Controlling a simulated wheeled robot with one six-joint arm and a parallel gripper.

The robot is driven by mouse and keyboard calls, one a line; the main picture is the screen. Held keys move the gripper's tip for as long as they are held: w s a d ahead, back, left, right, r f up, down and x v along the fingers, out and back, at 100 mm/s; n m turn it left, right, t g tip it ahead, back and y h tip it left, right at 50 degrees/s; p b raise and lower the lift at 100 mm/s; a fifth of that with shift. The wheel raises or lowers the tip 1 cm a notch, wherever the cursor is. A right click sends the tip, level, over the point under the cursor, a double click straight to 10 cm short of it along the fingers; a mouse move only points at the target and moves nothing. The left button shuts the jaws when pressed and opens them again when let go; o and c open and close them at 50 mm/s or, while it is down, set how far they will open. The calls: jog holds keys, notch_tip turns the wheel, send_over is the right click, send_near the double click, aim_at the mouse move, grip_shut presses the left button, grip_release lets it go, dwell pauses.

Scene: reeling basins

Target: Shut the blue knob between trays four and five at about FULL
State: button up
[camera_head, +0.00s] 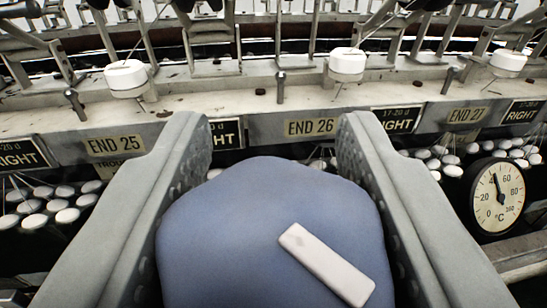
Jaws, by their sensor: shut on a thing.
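The blue knob (240,225) fills the lower middle of the view. It carries a white bar mark (326,264) that slants from upper left to lower right. My gripper (272,150) has one grey finger on each side of the knob, and it is shut on it. The fingers' studded inner faces lie along the knob's sides. No FULL marking is visible. The knob's base and the trays by number are hidden or out of view.
Behind the knob runs a pale ledge with END 25 (115,145), END 26 (311,127) and END 27 (466,115) labels, white caps and short pegs. White cocoons (45,205) lie below on both sides. A round °C dial (497,197) stands close by the right finger.

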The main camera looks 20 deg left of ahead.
jog(key=shift+m+h, duration=0.4)
jog(key=shift+d+m+t+h, duration=0.1)
jog(key=shift+m+t+h, duration=0.3)
jog(key=shift+m+h, duration=0.6)
jog(key=shift+d+m+t+h, duration=0.1)
jog(key=shift+m+t+h, duration=0.35)
jog(key=shift+h, duration=1.05)
jog(key=shift+d+m+h, duration=0.15)
jog(key=shift+m+h, duration=0.55)
jog(key=shift+h, duration=0.3)
jog(key=shift+d+m+h, duration=0.1)
jog(key=shift+m+h, duration=0.55)
jog(key=shift+h, duration=0.35)
jog(key=shift+d+m+g+h, duration=0.1)
jog(key=shift+m+g+h, duration=0.15)
jog(key=shift+m+h, duration=0.4)
jog(key=o, duration=1)
jog(key=shift+c, duration=0.2)
jog(key=s+a, duration=0.1)
jog(key=s, duration=0.7)
jog(key=s+a, duration=0.2)
jog(key=s, duration=0.7)
jog(key=shift+a, duration=0.3)
